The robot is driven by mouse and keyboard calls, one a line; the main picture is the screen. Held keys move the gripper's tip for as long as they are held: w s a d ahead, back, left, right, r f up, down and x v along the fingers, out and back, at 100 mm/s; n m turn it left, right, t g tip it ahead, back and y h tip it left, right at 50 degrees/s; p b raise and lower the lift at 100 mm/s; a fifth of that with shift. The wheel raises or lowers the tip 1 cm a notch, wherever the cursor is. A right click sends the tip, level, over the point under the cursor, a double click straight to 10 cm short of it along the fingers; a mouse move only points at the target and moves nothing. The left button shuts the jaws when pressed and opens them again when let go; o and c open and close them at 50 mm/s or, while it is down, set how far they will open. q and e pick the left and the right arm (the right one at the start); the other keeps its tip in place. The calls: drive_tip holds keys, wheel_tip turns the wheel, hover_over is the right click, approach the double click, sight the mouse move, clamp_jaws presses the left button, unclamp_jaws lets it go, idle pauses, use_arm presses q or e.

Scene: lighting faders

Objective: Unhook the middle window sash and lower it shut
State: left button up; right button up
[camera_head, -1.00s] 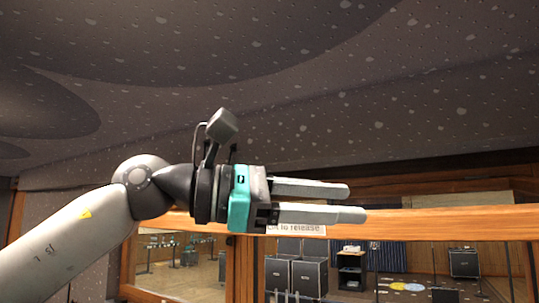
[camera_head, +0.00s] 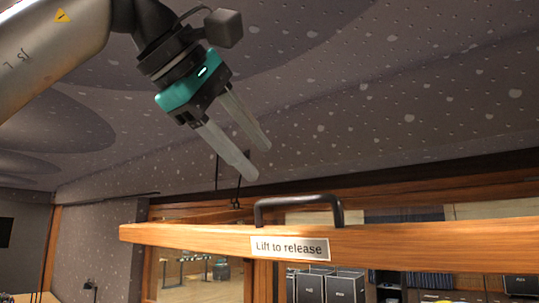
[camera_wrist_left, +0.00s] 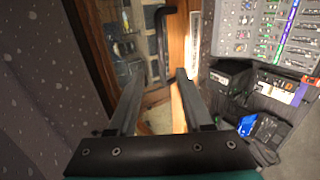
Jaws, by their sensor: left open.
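The wooden window sash (camera_head: 400,248) is swung up and seen edge-on, with a white "Lift to release" label (camera_head: 290,247). A dark bar handle (camera_head: 300,200) stands on its upper side. Thin dark rods (camera_head: 238,190) meet the sash's far part; whether they are the hook is too small to tell. My left gripper (camera_head: 257,162) is open and empty, above and left of the handle, fingers pointing down to the right. In the left wrist view, the handle (camera_wrist_left: 161,40) lies beyond the fingertips (camera_wrist_left: 158,75), apart from them. My right gripper is out of view.
A dark speckled ceiling (camera_head: 400,90) slopes close behind my left gripper. Beyond the window is a room with black speaker cabinets (camera_head: 345,287). In the left wrist view, a mixing desk with faders (camera_wrist_left: 265,30) lies below at the right.

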sight(293, 199)
use_arm(q)
drive_tip(key=x, duration=1)
drive_tip(key=shift+d+f, duration=0.2)
drive_tip(key=shift+w+d+f, duration=0.2)
drive_tip(key=shift+w, duration=0.1)
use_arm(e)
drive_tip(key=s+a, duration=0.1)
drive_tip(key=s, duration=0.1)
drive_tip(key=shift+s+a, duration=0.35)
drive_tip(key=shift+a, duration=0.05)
use_arm(q)
drive_tip(key=shift+f, duration=0.1)
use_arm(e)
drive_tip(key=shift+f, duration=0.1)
use_arm(q)
drive_tip(key=shift+w+d, duration=0.15)
drive_tip(key=shift+w, duration=0.05)
drive_tip(key=c, duration=0.6)
clamp_jaws()
